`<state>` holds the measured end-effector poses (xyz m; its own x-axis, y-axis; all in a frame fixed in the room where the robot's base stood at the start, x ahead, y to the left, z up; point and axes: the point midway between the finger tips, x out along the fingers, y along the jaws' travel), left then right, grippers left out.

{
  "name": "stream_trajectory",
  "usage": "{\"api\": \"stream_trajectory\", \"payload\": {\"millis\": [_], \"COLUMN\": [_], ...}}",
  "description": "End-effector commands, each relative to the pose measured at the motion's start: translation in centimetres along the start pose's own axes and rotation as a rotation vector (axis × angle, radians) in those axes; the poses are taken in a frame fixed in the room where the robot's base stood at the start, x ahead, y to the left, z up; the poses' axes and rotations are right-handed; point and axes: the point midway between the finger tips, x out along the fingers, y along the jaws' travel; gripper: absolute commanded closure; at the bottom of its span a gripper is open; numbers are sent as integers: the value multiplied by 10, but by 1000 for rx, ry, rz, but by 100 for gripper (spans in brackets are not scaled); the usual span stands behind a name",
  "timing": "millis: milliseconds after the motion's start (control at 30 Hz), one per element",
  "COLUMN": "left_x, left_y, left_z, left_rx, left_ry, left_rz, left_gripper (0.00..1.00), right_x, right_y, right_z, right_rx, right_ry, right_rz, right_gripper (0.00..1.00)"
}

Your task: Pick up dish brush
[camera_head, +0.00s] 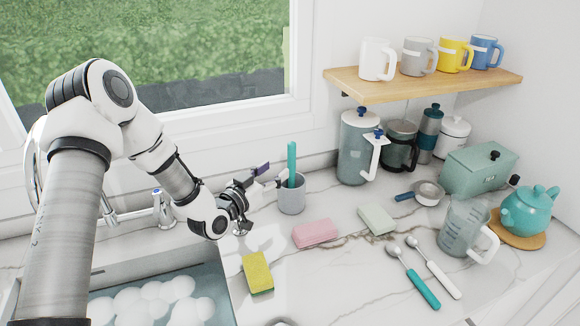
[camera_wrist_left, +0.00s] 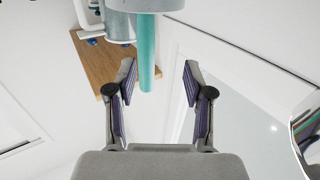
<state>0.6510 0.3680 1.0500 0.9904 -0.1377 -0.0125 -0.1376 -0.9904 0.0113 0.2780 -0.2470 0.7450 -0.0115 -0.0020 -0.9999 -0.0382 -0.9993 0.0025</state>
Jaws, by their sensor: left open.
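The dish brush (camera_head: 291,160) stands upright in a grey cup (camera_head: 291,198) on the counter by the window; only its teal handle shows, and its head is hidden in the cup. My left gripper (camera_head: 272,177) is open and empty beside the handle, just above the cup's rim. In the left wrist view, which looks upside down, the dish brush handle (camera_wrist_left: 148,55) lies between the lines of the open fingers of my left gripper (camera_wrist_left: 159,70), nearer the left finger. I cannot tell whether it touches.
A pink sponge (camera_head: 318,233), a pale green block (camera_head: 377,219) and a yellow-green sponge (camera_head: 258,273) lie nearby. The foamy sink (camera_head: 220,290) is at lower left.

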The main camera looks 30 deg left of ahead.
Motion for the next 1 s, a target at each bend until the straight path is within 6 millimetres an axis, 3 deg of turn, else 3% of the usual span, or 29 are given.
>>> {"api": "stream_trajectory", "payload": {"millis": [433, 700, 833, 867, 1000], "left_x": [68, 75, 75, 75, 75], "left_y": [6, 6, 6, 6, 6], "left_z": [-3, 0, -1, -1, -1], "left_rx": [4, -1, 0, 0, 0], "left_ry": [0, -1, 0, 0, -1], "left_rz": [3, 1, 1, 1, 1], "left_gripper": [48, 48, 94, 100, 100], "right_x": [-27, -26, -26, -26, -26], "right_y": [0, 0, 0, 0, 0], "right_z": [1, 1, 1, 1, 1], "right_rx": [1, 1, 1, 1, 1], "right_ry": [-2, -2, -2, -2, -2], "right_rz": [0, 0, 0, 0, 0], "right_gripper": [60, 60, 60, 60, 60]}}
